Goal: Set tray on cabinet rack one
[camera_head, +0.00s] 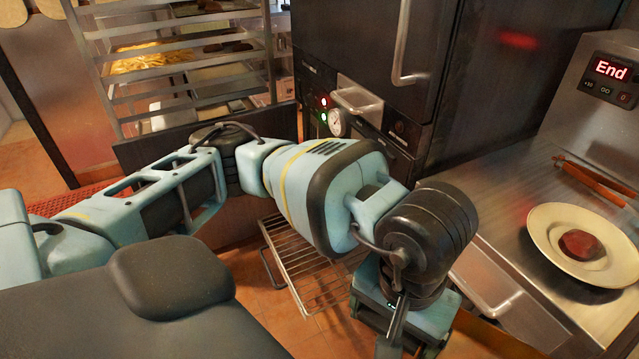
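A tall black cabinet (365,45) with metal handles stands at the back centre. A wire rack (295,262) sticks out low in front of it, partly hidden by my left arm. My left gripper (400,325) points down at the bottom centre, right of the wire rack; its fingertips are not clearly shown, so its opening and any grasp cannot be told. A tan flat edge (487,342) shows just right of it, cut off by the frame; I cannot tell if it is the tray. Trays with food (150,62) sit in a metal rack (110,95) at the upper left. My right gripper is out of view.
A steel counter (515,215) on the right holds a plate (558,257) with a piece of meat (580,244), and tongs (595,180). A control panel (611,70) reads "End". Tiled floor (250,300) shows below the wire rack.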

